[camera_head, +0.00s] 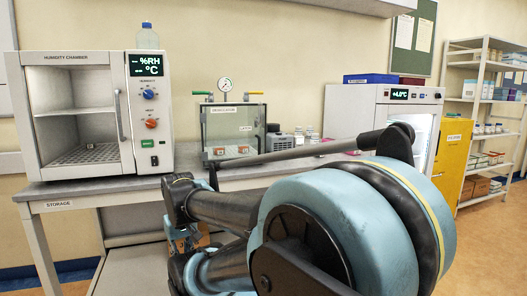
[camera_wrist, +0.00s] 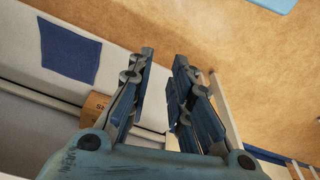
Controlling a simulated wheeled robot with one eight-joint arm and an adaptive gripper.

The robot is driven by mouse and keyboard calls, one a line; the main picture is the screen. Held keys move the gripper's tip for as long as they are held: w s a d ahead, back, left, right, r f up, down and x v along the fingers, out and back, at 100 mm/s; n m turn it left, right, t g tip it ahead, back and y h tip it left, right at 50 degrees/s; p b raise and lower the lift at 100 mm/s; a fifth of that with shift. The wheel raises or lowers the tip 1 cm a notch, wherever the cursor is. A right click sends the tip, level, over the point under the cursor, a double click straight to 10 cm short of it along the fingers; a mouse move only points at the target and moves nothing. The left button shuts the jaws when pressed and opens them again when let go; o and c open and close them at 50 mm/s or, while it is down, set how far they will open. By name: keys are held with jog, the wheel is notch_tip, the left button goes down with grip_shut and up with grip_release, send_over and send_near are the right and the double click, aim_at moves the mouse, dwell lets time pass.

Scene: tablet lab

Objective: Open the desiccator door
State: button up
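The desiccator looks to be the clear-fronted box (camera_head: 233,132) with a round gauge and coloured valve handles on top, at the back of the bench in the head view. Its front looks closed. My arm crosses in front of its lower right part, and its door handle cannot be made out. My gripper (camera_wrist: 164,60) shows in the wrist view with its two fingers apart and nothing between them. In the head view my arm hides most of the gripper, low in front of the bench. The desiccator is not in the wrist view.
A humidity chamber (camera_head: 52,122) with a bottle (camera_head: 148,37) on top stands left on the bench (camera_head: 120,184). A fridge-like cabinet (camera_head: 350,108), a yellow cabinet (camera_head: 452,155) and shelves stand right. A cardboard box (camera_wrist: 97,106) lies beyond my fingers in the wrist view.

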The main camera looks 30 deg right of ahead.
aim_at(259, 148)
jog(key=shift+d, duration=0.1)
jog(key=w+d+r+m+t+y, duration=0.1)
jog(key=w+d+r+m+y, duration=0.35)
jog(key=w+r+m, duration=0.65)
jog(key=w+d+r+m+t+y, duration=0.1)
jog(key=w+d+r+m+t, duration=0.15)
jog(key=d+m, duration=0.3)
jog(key=w+d+r+m+t+y, duration=0.2)
jog(key=w+d+r+m, duration=0.15)
jog(key=d, duration=0.35)
jog(key=s+d+r+m+t, duration=0.15)
jog(key=d+m, duration=0.25)
jog(key=d, duration=0.4)
jog(key=d+r+m+t, duration=0.3)
jog(key=d, duration=0.5)
jog(key=s+d+r+m+t+h, duration=0.1)
jog(key=s+d+m+t, duration=0.15)
jog(key=s+d, duration=0.35)
jog(key=s+d+r+m+t, duration=0.2)
jog(key=s+d+m, duration=0.15)
jog(key=d, duration=0.55)
jog(key=shift+n, duration=0.4)
jog(key=x, duration=1.7)
jog(key=shift+w+f, duration=0.15)
jog(key=shift+f, duration=0.05)
